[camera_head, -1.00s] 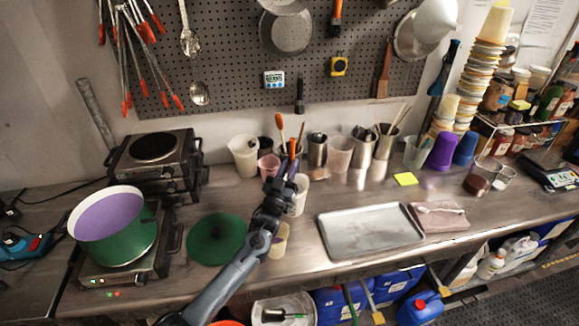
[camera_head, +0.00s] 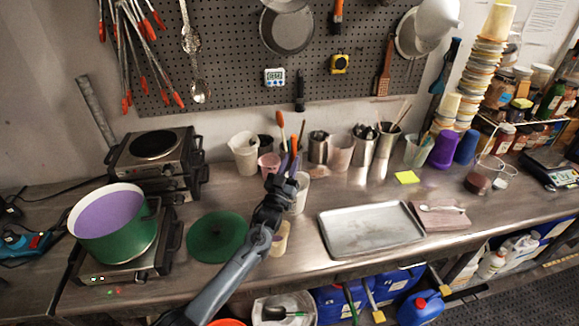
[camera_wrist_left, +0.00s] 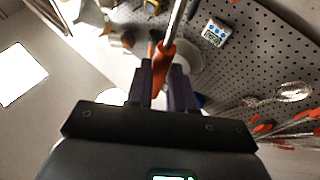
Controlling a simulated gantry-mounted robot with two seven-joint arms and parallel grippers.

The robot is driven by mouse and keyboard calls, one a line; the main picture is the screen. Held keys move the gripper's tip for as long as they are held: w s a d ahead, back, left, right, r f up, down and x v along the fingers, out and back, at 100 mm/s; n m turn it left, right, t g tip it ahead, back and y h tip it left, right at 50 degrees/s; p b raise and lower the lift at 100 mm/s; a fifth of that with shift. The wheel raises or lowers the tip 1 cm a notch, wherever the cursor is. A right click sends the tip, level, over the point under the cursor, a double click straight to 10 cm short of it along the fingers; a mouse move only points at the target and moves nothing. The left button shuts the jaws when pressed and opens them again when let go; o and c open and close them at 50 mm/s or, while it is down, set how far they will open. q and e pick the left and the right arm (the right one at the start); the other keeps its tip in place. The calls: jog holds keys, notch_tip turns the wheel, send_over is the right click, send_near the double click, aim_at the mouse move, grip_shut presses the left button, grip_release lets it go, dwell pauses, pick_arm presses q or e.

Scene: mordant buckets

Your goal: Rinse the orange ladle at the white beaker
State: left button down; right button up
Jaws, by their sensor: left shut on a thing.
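My left gripper (camera_head: 288,166) is over the middle of the bench, its dark purple fingers pointing up and away. In the left wrist view its fingers (camera_wrist_left: 166,90) are shut on the orange handle of the ladle (camera_wrist_left: 163,66). The ladle's metal shaft runs out of the top of that view, so its bowl is not seen. The orange handle also shows above the fingers in the head view (camera_head: 293,143). A white beaker (camera_head: 301,196) stands just right of the gripper, partly hidden behind it. Whether the ladle touches it cannot be told. My right gripper is not in view.
A green pot (camera_head: 115,245) with purple liquid sits on a hot plate at left. A green lid (camera_head: 217,254) lies beside it. Another whitish jug (camera_head: 244,160) and a pink cup (camera_head: 269,166) stand behind. A metal tray (camera_head: 370,252) lies at right.

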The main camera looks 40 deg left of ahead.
pick_arm(q)
jog(key=shift+s, duration=0.15)
jog(key=shift+s+p, duration=0.7)
jog(key=shift+w+f+b, duration=0.1)
jog(key=shift+w+b, duration=0.4)
jog(key=shift+b, duration=0.05)
jog(key=shift+w, duration=0.35)
jog(key=shift+s+r+p, duration=0.2)
jog(key=shift+s+p, duration=0.4)
jog(key=shift+s, duration=0.25)
jog(key=shift+r, duration=0.1)
notch_tip(320, 180, up, 12)
jog(key=p, duration=0.9)
jog(key=shift+f, duration=0.2)
